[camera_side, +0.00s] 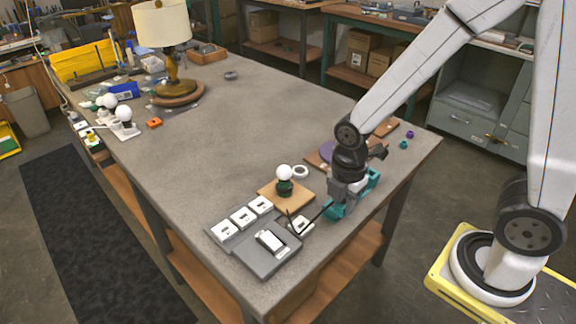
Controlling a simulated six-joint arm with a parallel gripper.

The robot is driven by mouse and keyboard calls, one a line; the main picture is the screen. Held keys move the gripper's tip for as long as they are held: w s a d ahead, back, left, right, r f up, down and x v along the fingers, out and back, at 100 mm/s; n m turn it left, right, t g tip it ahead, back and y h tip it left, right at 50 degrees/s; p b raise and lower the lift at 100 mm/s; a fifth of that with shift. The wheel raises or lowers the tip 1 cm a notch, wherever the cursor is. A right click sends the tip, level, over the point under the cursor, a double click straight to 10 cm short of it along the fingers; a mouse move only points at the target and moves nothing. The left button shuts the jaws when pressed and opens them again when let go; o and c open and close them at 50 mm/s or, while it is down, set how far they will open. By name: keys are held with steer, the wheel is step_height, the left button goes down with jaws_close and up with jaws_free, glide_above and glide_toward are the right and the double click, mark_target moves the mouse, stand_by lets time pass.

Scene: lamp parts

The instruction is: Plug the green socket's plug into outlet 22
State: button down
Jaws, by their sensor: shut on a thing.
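The green socket (284,188) stands upright on a small wooden board, with a white bulb (284,172) in it. My gripper (297,225) reaches left and down from the wrist, right of the board, with thin dark fingers. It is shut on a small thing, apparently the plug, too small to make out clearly. Its tips are at a white block (304,225), which looks like an outlet; I cannot tell whether they touch it. Several white outlet blocks (243,217) stand in a row to the left. Outlet numbers are not readable, and the socket's cord is not clear.
A white ring (300,171) lies behind the board. A lamp (172,75) stands at the far left. The middle of the table (220,140) is clear.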

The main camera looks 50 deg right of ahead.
steer(key=w+a+f, duration=0.2)
steer(key=w+a, duration=0.2)
steer(key=w, duration=0.7)
steer(key=w+a+f, duration=0.3)
steer(key=w+a, duration=0.2)
steer(key=w, duration=0.6)
steer(key=shift+w+a, duration=0.15)
steer(key=shift+w, duration=0.2)
steer(key=shift+f, duration=0.15)
steer(key=shift+f, duration=2.3)
steer(key=c, duration=1)
jaws_free()
jaws_close()
